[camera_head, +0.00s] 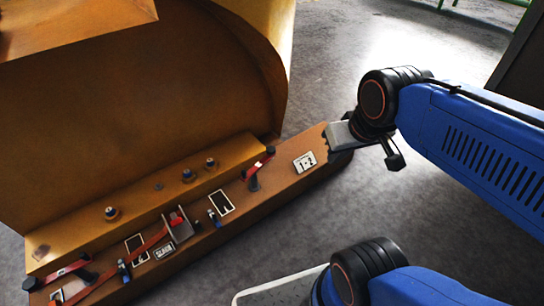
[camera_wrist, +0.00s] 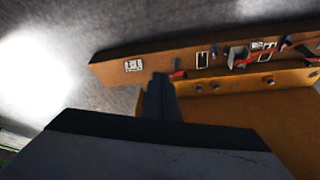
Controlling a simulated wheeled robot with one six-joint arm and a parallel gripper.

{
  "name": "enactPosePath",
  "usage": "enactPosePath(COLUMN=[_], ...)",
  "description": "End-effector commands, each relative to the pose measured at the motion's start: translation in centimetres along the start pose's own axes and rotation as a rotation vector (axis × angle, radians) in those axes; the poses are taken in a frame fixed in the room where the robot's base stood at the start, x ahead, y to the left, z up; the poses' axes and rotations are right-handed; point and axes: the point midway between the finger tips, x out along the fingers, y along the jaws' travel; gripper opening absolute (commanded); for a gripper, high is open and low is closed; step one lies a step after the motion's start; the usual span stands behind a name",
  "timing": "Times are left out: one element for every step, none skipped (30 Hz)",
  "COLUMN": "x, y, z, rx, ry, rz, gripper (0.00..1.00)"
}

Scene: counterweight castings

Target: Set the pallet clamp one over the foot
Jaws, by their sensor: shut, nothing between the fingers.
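A red-armed clamp (camera_head: 259,164) with black ends is on the near ledge beside a white "1-2" plate (camera_head: 304,162). A second red-and-black clamp (camera_head: 68,270) is at the ledge's left end. I cannot tell which is clamp one. The casting's foot (camera_head: 150,203) is the raised ochre step with several bolts along it. My gripper (camera_head: 338,153) is at the ledge's right end in the head view, partly hidden. In the wrist view my gripper (camera_wrist: 160,84) is shut and empty. Its dark fingers overlap the picture near a red lever (camera_wrist: 178,73); contact cannot be told.
The large brown casting (camera_head: 110,110) rises behind the foot. A red lever (camera_head: 178,218) on a grey bracket, a "SLACK" plate (camera_head: 163,251) and two black framed panels (camera_head: 221,202) share the ledge. The grey floor (camera_head: 245,255) is clear in front.

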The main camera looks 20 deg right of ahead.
Motion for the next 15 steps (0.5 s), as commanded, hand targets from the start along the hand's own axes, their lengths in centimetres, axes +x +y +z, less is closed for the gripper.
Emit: enactPosePath(x=[0.5,0.9,1.4,1.8,2.2,2.7,3.1,3.6,4.2,4.6,5.0,5.7,6.1,6.6,7.2], y=[0.1,0.1,0.2,0.2,0.3,0.4,0.5,0.5,0.6,0.7,0.7,0.8,0.8,0.9,1.0], z=[-0.6,-1.0,-1.6,-2.1,-2.6,-3.3,-3.8,-4.2,-4.9,-5.3,-5.8,-6.4,-6.8,-7.3,-7.8], rx=[0.011,0.019,0.03,0.039,0.049,0.061,0.07,0.08,0.092,0.101,0.111,0.122,0.131,0.141,0.152], ry=[-0.002,0.0,0.003,0.006,0.008,0.012,0.015,0.017,0.023,0.024,0.029,0.032,0.035,0.038,0.042], rz=[0.002,0.004,0.006,0.008,0.01,0.012,0.014,0.015,0.017,0.019,0.02,0.022,0.023,0.023,0.025], gripper=[0.0,0.0,0.0,0.0,0.0,0.0,0.0,0.0,0.0,0.0,0.0,0.0,0.0,0.0,0.0])
